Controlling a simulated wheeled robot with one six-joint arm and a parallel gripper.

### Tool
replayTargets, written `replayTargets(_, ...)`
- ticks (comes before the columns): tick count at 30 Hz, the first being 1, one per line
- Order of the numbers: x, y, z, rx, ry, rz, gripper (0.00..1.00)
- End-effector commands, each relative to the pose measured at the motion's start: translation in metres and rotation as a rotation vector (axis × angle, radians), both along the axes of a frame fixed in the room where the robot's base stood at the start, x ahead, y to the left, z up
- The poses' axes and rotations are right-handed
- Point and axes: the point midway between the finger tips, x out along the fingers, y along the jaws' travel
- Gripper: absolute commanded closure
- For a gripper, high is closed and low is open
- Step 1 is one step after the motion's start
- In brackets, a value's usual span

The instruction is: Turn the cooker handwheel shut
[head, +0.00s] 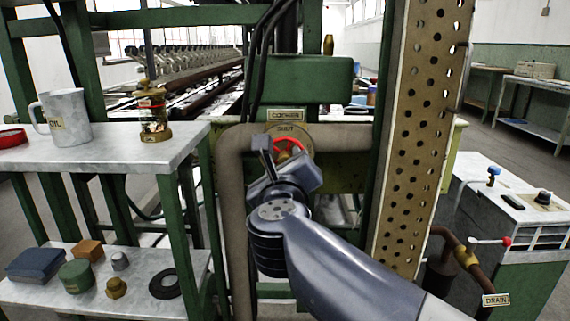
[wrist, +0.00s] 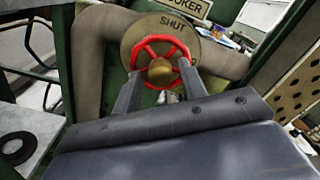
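The cooker handwheel is a small red spoked wheel (wrist: 184,47) with a brass hub, in front of a round tan plate (wrist: 204,52) marked SHUT. In the head view the red wheel (head: 288,144) shows partly behind my gripper, below the COOKER label (head: 286,115). My gripper (wrist: 158,83) has its two fingers apart, one on each side of the wheel's lower part, pointing at it. I cannot tell whether the fingertips touch the rim. My gripper also shows in the head view (head: 279,158), where it hides the lower part of the wheel.
A thick pipe (head: 234,200) bends around the plate. A perforated tan post (head: 420,130) stands close on the right. A marble-topped shelf (head: 100,148) with a mug (head: 66,118) and a brass lantern-like item (head: 152,112) is at left. A DRAIN pipe (head: 468,262) is at lower right.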

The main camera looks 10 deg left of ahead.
Motion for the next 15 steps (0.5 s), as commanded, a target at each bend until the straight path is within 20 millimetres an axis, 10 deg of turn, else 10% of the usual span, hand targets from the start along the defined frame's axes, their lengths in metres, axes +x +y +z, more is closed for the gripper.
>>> replayTargets(15, -0.029, -0.007, 0.005, -0.076, -0.018, 0.0, 0.6)
